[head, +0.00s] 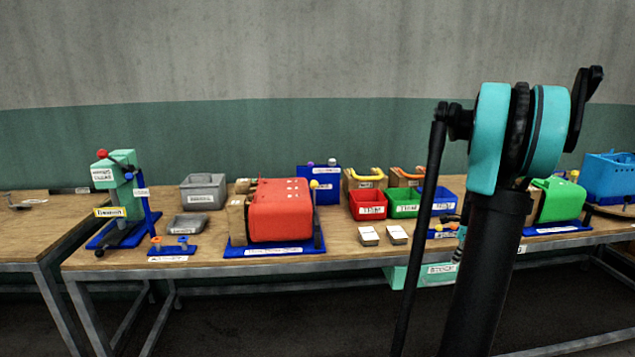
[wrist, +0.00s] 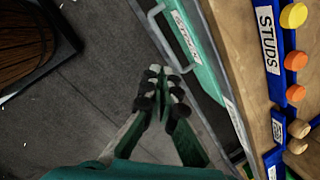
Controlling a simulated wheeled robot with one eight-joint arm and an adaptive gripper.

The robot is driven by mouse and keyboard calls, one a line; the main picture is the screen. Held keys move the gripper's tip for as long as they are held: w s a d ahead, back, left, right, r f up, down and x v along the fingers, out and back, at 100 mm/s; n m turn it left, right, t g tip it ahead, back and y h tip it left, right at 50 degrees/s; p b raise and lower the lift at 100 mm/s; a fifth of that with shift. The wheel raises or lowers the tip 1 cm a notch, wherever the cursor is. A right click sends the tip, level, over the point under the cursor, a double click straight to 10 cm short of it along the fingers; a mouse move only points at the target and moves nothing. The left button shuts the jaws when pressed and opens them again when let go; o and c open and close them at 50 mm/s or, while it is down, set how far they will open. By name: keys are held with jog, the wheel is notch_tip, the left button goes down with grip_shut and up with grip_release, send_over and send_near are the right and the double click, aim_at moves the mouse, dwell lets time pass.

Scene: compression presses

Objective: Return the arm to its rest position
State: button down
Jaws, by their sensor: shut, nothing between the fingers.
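My arm (head: 519,140), teal and black, stands in the right part of the head view, in front of the workbench. My gripper (wrist: 163,73) shows in the wrist view with its fingertips together and nothing between them. It is over the dark floor, beside the teal drawer (wrist: 207,50) with its grey handle. I cannot make out the gripper in the head view.
The workbench (head: 340,240) carries a green press (head: 118,185), a red press (head: 280,210), red bin (head: 367,204) and a green machine (head: 557,200). The teal drawer (head: 425,275) hangs under its front edge. A wooden barrel (wrist: 25,40) stands on the floor.

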jog(key=s+a+f+n, duration=0.2)
jog(key=s+a+n, duration=0.9)
jog(key=a+n, duration=0.2)
jog(key=s+a+f+n+t, duration=0.1)
jog(key=s+a+f+n, duration=0.2)
jog(key=s+a+n, duration=0.9)
jog(key=shift+a+f+n, duration=0.35)
jog(key=shift+a+n, duration=0.05)
jog(key=shift+a, duration=0.55)
